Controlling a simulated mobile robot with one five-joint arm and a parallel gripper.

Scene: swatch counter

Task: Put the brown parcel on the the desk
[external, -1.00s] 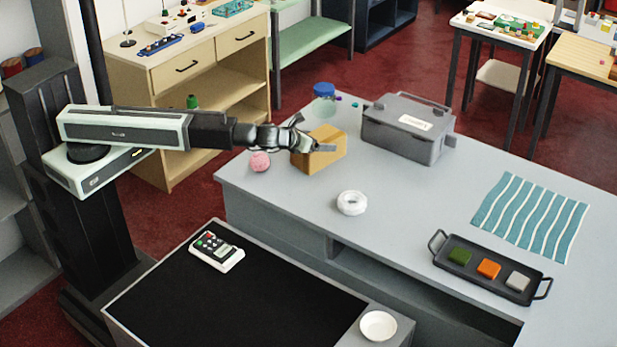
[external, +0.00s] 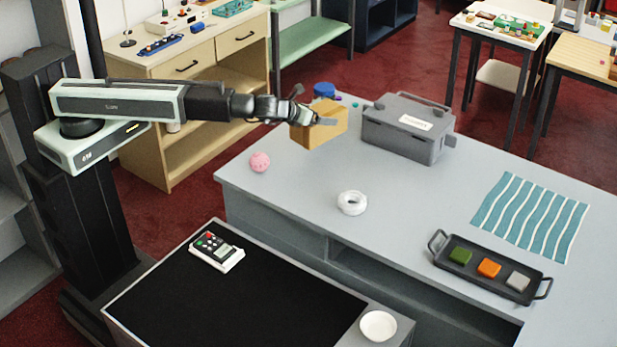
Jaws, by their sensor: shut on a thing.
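The brown parcel (external: 318,128) is a tan box held in the air above the far left part of the grey counter (external: 300,190). My gripper (external: 322,121) is shut on the parcel, with one finger showing along its near upper side. The other finger is mostly hidden. The parcel partly covers a clear jar with a blue lid (external: 324,90) behind it. I cannot tell for sure which surface is the desk; a low black-topped surface (external: 230,295) with a pale edge stands in front of the counter.
A calculator-like device (external: 217,251) and a white bowl (external: 378,325) stand in front. Much of the black top is clear.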

